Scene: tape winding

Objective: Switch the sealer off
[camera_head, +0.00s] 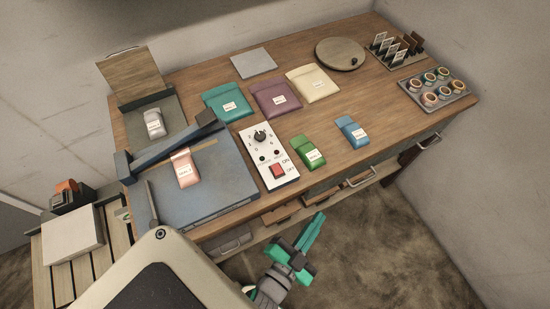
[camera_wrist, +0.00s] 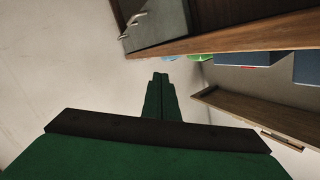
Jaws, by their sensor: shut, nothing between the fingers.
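The sealer (camera_head: 215,188) is a flat blue-grey bed with a dark long arm (camera_head: 170,146) raised across it, at the table's left front in the head view. A pink pouch (camera_head: 184,170) lies on the bed. Beside it is a white control panel (camera_head: 254,146) with a black knob (camera_head: 260,136), small dark buttons and a red rocker switch (camera_head: 277,170) marked ON and OFF. I cannot tell which side is pressed. My green gripper (camera_head: 318,219) is shut and empty, in front of the table edge, to the right of and nearer than the switch. Its closed fingers (camera_wrist: 159,80) show in the wrist view.
Green (camera_head: 308,153) and blue (camera_head: 351,131) packets lie right of the panel. Teal, purple and cream pouches (camera_head: 313,84) lie behind. Open drawers (camera_head: 345,192) stick out below the table's front edge, near my gripper. A round board (camera_head: 340,51) is at the back.

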